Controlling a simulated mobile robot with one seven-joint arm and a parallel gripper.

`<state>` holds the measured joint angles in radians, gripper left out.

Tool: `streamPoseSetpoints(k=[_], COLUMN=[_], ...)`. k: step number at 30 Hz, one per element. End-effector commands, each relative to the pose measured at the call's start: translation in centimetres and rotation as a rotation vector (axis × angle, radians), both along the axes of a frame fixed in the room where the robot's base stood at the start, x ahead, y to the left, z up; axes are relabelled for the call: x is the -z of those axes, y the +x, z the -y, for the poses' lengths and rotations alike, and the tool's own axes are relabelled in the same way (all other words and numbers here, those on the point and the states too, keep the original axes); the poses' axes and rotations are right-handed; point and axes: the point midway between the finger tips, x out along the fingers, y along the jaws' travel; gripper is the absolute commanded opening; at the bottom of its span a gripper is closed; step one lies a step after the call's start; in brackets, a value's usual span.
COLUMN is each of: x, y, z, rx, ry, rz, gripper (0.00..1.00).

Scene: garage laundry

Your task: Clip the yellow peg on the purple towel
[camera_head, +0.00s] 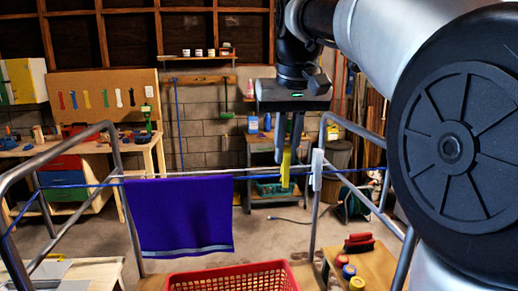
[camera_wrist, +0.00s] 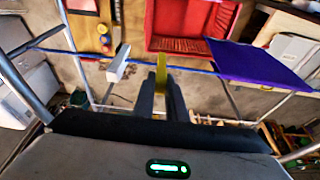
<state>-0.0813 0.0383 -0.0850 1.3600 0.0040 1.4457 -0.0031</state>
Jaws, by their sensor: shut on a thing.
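The purple towel (camera_head: 180,216) hangs over the line of a metal drying rack, left of centre in the head view; it also shows at the right of the wrist view (camera_wrist: 255,62). My gripper (camera_head: 287,150) points down near the line, to the right of the towel and apart from it. It is shut on the yellow peg (camera_head: 285,170), which sticks out below the fingertips. In the wrist view the peg (camera_wrist: 161,72) stands between the fingers, near the blue line. Whether the peg touches the line I cannot tell.
A white peg (camera_head: 317,169) sits on the line right of my gripper. A red basket (camera_head: 235,279) stands below the towel. Metal rack rails (camera_head: 325,190) flank the line. Jars and a red brush (camera_head: 359,243) rest on a wooden surface at lower right.

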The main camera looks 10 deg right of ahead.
Motion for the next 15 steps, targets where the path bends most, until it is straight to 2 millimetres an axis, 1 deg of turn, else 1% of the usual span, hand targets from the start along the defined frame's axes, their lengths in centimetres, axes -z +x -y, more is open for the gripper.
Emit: streamPoseSetpoints(k=[1, 3, 15], x=[-0.7, -1.1, -2.7], y=[0.1, 0.1, 0.1], z=[0.0, 0.0, 0.0], rx=[0.0, 0.0, 0.0], ry=[0.0, 0.0, 0.0], rz=[0.005, 0.005, 0.003], gripper=[0.0, 0.0, 0.0])
